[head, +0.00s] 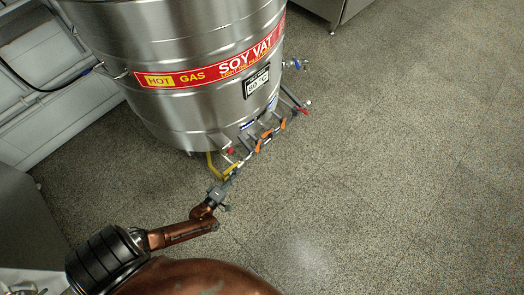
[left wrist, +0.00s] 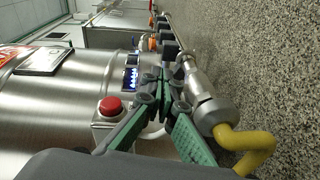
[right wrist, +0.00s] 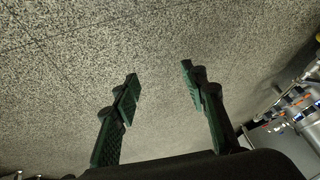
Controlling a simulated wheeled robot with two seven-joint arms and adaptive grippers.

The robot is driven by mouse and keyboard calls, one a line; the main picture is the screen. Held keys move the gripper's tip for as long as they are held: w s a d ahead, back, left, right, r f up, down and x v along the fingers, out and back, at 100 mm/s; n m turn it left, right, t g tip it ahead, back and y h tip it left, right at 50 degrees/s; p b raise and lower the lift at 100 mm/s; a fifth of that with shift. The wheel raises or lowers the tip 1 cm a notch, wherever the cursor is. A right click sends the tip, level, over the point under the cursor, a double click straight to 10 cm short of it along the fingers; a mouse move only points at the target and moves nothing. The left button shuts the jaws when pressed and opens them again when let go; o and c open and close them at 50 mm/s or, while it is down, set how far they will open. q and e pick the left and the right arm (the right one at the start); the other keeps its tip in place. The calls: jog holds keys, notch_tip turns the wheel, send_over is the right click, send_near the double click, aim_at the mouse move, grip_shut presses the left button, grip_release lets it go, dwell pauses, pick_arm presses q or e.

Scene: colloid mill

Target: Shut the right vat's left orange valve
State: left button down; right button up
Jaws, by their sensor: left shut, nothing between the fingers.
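The steel soy vat (head: 200,95) stands at upper left in the head view, with a row of pipes and valves low on its front. The left orange valve (head: 258,146) is on this row, with another orange valve (head: 282,124) further right. In the left wrist view an orange handle (left wrist: 152,44) shows small, beyond my fingertips. I cannot tell how far either valve is turned. My left gripper (head: 235,172) is shut and empty, beside the pipe row's near end; its fingers also show in the left wrist view (left wrist: 166,82). My right gripper (right wrist: 160,72) is open and empty above bare floor.
A yellow pipe (head: 214,166) bends down at the row's left end, close to my left gripper. A red button (left wrist: 110,106) on a box sits beside the fingers. A red-handled valve (head: 304,110) is at the row's far end. The speckled floor (head: 400,170) at right is clear.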

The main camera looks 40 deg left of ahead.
aim_at(257, 149)
pick_arm(q)
jog(key=shift+w+a+r+n+t+y+b, duration=0.1)
jog(key=shift+w+a+n+t+y+b, duration=0.1)
jog(key=shift+w+n+y+b, duration=0.3)
jog(key=shift+w+a+n+t+y+b, duration=0.1)
jog(key=shift+w+a+n+t+b, duration=0.15)
jog(key=shift+w+n, duration=0.4)
pick_arm(e)
jog(key=shift+w+a+r, duration=0.25)
jog(key=shift+w+r, duration=0.2)
jog(key=shift+r, duration=0.05)
jog(key=shift+w+a+r, duration=0.2)
jog(key=shift+w+r, duration=0.25)
jog(key=shift+r, duration=0.05)
